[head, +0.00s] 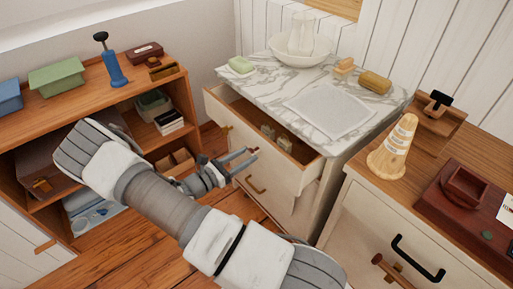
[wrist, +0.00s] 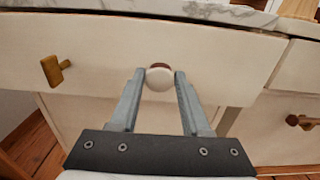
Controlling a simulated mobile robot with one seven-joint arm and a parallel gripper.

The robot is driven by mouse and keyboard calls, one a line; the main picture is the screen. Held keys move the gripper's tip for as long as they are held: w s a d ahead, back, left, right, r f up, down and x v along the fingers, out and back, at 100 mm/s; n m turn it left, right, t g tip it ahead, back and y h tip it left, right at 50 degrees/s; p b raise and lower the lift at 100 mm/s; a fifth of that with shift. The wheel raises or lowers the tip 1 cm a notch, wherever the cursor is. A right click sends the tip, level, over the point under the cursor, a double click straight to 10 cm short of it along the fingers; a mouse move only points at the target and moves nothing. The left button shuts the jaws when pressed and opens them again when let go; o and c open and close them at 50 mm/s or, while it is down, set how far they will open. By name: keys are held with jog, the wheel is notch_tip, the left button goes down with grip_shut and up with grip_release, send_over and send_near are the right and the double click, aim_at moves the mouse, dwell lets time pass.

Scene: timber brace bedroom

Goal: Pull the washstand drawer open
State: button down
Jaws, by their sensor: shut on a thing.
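The washstand (head: 352,140) has a white-grey marble top and pale body. Its top drawer (head: 296,172) stands partly pulled out in the head view, with small greyish things (head: 268,131) inside. The drawer front (wrist: 235,60) fills the middle of the wrist view. My gripper (head: 252,155) is at the drawer front. In the wrist view its fingers (wrist: 160,80) are shut on a round white knob (wrist: 159,81) with a reddish-brown part above it. A brass handle (wrist: 55,71) is to the left, apart from the fingers. My fingers partly hide the front.
A bowl with a jug (head: 300,45), green soap (head: 240,65), a brush (head: 375,83) and a cloth (head: 329,110) are on the marble. An open wooden shelf (head: 95,93) is at left. Some wooden floor is clear.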

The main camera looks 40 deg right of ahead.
jog(key=s+a, duration=0.1)
jog(key=a, duration=1.9)
jog(key=shift+s+a, duration=0.25)
jog(key=shift+s, duration=0.1)
jog(key=shift+c, duration=1.9)
grip_release()
jog(key=s+a, duration=0.1)
jog(key=a, duration=1.6)
jog(key=shift+s+a+p, duration=0.15)
jog(key=shift+a+p, duration=0.05)
jog(key=shift+p, duration=0.1)
jog(key=shift+r, duration=0.1)
